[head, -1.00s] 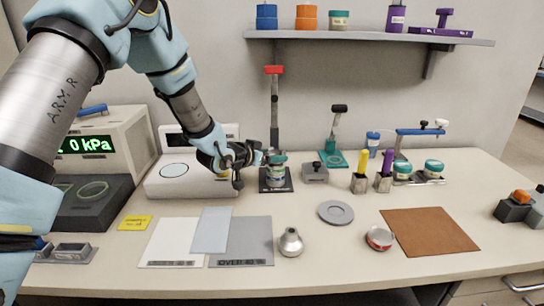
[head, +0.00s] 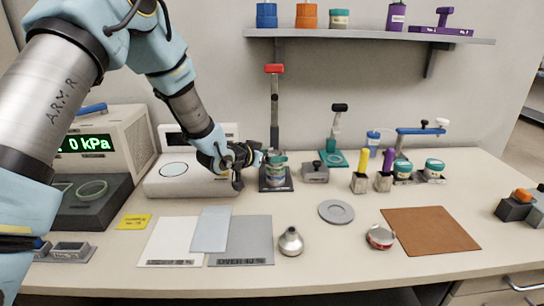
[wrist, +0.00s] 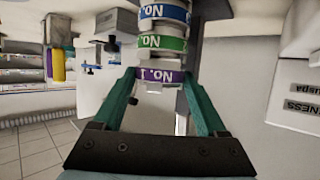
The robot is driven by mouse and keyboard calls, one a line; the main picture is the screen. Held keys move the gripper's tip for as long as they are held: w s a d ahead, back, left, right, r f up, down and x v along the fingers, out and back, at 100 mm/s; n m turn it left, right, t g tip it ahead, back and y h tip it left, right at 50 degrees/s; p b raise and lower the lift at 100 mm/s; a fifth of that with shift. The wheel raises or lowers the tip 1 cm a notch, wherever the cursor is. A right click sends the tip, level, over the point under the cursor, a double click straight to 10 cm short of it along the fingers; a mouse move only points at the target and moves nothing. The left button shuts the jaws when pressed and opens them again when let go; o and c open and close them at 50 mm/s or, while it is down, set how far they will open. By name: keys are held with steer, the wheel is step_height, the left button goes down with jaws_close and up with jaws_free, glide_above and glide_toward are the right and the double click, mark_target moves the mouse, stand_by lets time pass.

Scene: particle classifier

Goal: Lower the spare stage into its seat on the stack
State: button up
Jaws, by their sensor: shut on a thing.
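My gripper (head: 272,158) is at the top of a small stack (head: 276,177) on a dark square base. In the wrist view, my teal fingers (wrist: 160,80) are shut on a stage with a purple "No. 1" band (wrist: 165,76). The wrist view looks upside down. The held stage is in line with a green-banded stage (wrist: 162,43) and a blue-banded stage (wrist: 163,12) of the stack. A pale metal part shows between the purple and green bands. I cannot tell whether the held stage is fully seated.
A red-topped post (head: 274,110) stands right behind the stack. A white instrument (head: 190,182) is close on the left, and a grey block (head: 314,173) is close on the right.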

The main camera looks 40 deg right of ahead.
steer(key=shift+f, duration=0.2)
steer(key=o, duration=1.4)
steer(key=shift+o, duration=0.2)
steer(key=shift+a, duration=0.1)
steer(key=b+v, duration=0.2)
steer(key=v, duration=0.8)
steer(key=shift+a+b, duration=0.3)
steer(key=shift+b, duration=0.05)
steer(key=w+a+f+n+t+y, duration=0.15)
steer(key=w+a+n+y, duration=0.35)
steer(key=a, duration=0.8)
steer(key=w+a+n+t+y, duration=0.25)
steer(key=w+a, duration=0.35)
steer(key=a, duration=0.7)
steer(key=s+a+n+g+y, duration=0.2)
steer(key=s+a, duration=0.4)
steer(key=a, duration=0.4)
steer(key=s+a+n+g+y, duration=0.2)
steer(key=s+a+n, duration=0.3)
steer(key=a, duration=0.6)
steer(key=shift+s+a+r+y+p, duration=0.3)
steer(key=shift+s+y+p, duration=0.15)
steer(key=shift+y, duration=0.3)
